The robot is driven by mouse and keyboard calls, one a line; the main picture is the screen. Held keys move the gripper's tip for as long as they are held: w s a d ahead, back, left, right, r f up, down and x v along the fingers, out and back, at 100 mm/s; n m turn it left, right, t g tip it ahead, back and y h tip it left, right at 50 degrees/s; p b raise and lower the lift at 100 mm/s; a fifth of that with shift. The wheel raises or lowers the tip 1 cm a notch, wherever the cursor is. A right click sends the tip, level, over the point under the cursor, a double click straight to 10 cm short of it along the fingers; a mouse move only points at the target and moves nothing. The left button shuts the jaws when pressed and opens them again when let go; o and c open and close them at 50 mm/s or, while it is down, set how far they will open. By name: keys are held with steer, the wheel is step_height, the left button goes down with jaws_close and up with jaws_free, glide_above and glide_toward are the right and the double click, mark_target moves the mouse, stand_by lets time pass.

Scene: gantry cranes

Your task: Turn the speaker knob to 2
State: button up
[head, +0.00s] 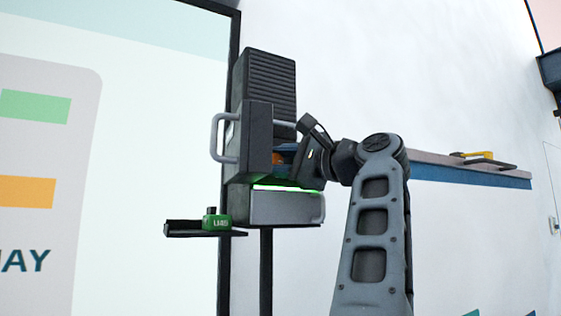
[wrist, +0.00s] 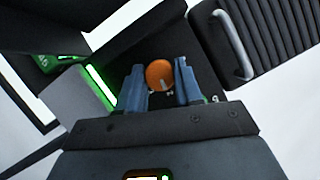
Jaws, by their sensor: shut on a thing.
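The speaker knob (wrist: 158,72) is a round orange knob with a small pale mark near its lower edge in the wrist view. My gripper (wrist: 160,82) has its two blue-grey fingers on either side of the knob and is shut on it.
The ribbed black box (head: 268,80) and a grey handle (head: 216,140) are close to my gripper. Below are a grey panel with a green light strip (head: 285,207) and a small shelf holding a green device (head: 216,220). A wall shelf (head: 470,173) runs at right.

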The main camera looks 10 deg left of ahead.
steer(key=shift+f+m, duration=0.1)
steer(key=shift+m, duration=0.2)
steer(key=o, duration=1)
steer(key=shift+o, duration=0.2)
steer(key=shift+d, duration=0.1)
steer(key=b+v, duration=0.2)
steer(key=v, duration=0.5)
steer(key=shift+s+d+f+b, duration=0.2)
steer(key=shift+b, duration=0.15)
steer(key=shift+d, duration=0.1)
